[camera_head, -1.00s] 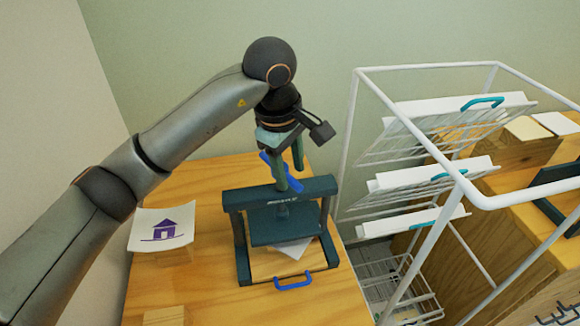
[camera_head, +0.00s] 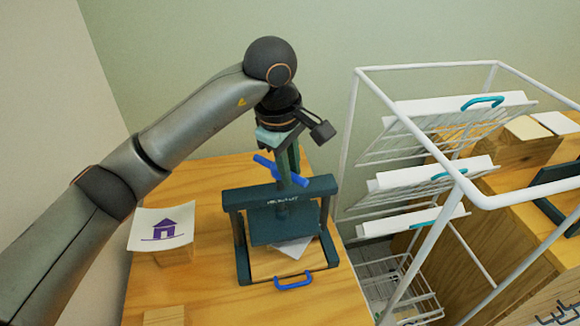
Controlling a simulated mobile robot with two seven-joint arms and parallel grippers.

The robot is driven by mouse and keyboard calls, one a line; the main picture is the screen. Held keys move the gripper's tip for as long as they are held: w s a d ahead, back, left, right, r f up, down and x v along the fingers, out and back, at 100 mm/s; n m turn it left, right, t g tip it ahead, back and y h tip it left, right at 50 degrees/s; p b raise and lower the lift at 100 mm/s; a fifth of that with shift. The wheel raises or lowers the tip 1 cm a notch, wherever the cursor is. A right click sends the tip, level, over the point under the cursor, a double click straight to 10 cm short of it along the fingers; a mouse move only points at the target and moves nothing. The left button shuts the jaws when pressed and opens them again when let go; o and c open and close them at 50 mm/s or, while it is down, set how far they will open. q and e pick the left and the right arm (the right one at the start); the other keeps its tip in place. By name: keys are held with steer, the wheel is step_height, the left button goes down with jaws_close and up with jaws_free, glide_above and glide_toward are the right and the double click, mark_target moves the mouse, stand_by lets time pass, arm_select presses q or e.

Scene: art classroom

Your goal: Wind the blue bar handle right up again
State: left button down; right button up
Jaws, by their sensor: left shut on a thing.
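The blue bar handle (camera_head: 265,163) sits on top of a dark teal press (camera_head: 238,197) on the wooden table. My left gripper (camera_head: 287,170) comes down from above and is shut on the bar handle, its fingers covering the bar's middle. The bar lies slanted, from upper left to lower right. The press's flat plate (camera_head: 275,226) hangs below the top beam, above a sheet of white paper (camera_head: 292,247). A gap shows between the plate and the bed. My right gripper is out of view.
A blue pull handle (camera_head: 293,282) is at the press's front. A card with a purple house (camera_head: 163,228) stands on a wooden block (camera_head: 175,255) at left. A white wire drying rack (camera_head: 351,130) stands close on the right. Bare table (camera_head: 215,300) lies in front.

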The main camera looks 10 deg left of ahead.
arm_select(q)
steer(key=shift+n, duration=0.3)
steer(key=n, duration=0.2)
steer(key=w+n+y+b, duration=0.1)
steer(key=n, duration=0.1)
steer(key=shift+w+d, duration=0.1)
steer(key=shift+d, duration=0.1)
steer(key=shift+w+r+n+y+b, duration=0.1)
steer(key=shift+w+n+y+b, duration=0.15)
steer(key=shift+n, duration=1.1)
steer(key=shift+w+n+y+b, duration=0.2)
steer(key=shift+w+n, duration=0.15)
steer(key=shift+n, duration=1)
steer(key=c, duration=0.8)
jaws_free()
steer(key=r, duration=0.4)
steer(key=s+r, duration=0.1)
steer(key=r, duration=0.3)
steer(key=s+d+r, duration=0.1)
steer(key=r, duration=0.3)
steer(key=shift+s+r, duration=0.1)
steer(key=shift+s, duration=0.05)
